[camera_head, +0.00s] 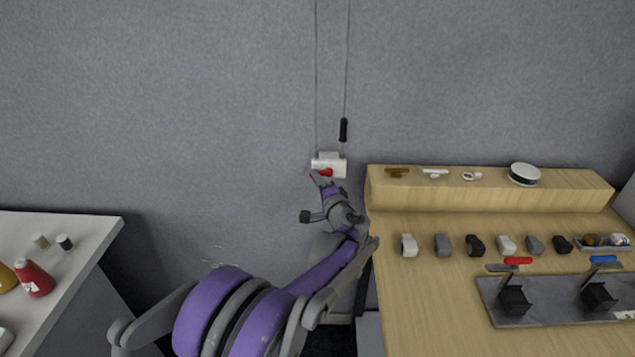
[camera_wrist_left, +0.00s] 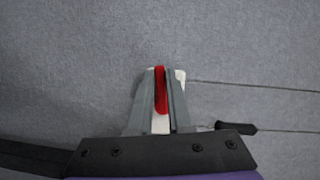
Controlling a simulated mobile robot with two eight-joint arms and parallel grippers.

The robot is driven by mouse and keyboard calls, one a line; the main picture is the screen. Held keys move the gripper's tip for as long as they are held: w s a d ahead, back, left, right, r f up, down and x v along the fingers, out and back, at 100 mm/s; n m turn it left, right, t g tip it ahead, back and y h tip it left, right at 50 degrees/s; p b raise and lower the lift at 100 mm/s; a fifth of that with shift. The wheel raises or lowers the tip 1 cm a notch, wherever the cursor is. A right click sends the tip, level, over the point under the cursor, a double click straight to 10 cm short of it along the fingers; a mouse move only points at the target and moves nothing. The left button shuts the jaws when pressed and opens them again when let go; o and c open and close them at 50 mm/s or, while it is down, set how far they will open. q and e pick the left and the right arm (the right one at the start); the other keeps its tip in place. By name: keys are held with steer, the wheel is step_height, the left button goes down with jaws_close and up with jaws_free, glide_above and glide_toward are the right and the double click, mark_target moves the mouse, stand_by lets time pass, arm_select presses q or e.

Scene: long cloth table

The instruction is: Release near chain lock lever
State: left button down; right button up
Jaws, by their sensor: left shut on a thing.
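The chain lock is a white box (camera_head: 329,160) on the grey wall, with a red lever (camera_head: 326,173) at its lower front. Two thin lines run up the wall from it, one ending in a black handle (camera_head: 343,130) above the box. My left gripper (camera_head: 318,177) is at the box's lower edge. In the left wrist view the gripper's fingers (camera_wrist_left: 161,100) are shut on the red lever (camera_wrist_left: 160,88), with the white box (camera_wrist_left: 180,76) behind them. The black handle also shows in the left wrist view (camera_wrist_left: 236,127), right of the fingers. My right gripper is not in view.
A wooden table (camera_head: 430,320) stands at the right, with a raised shelf (camera_head: 460,200), several small grey, black and white items and a metal tray (camera_head: 550,315). A white table (camera_head: 70,225) with a red bottle (camera_head: 34,278) stands at the left. The wall around the box is clear.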

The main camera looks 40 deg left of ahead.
arm_select(q)
steer(key=c, duration=0.8)
jaws_free()
steer(key=shift+c, duration=0.2)
steer(key=v, duration=1.1)
steer(key=shift+a, duration=0.1)
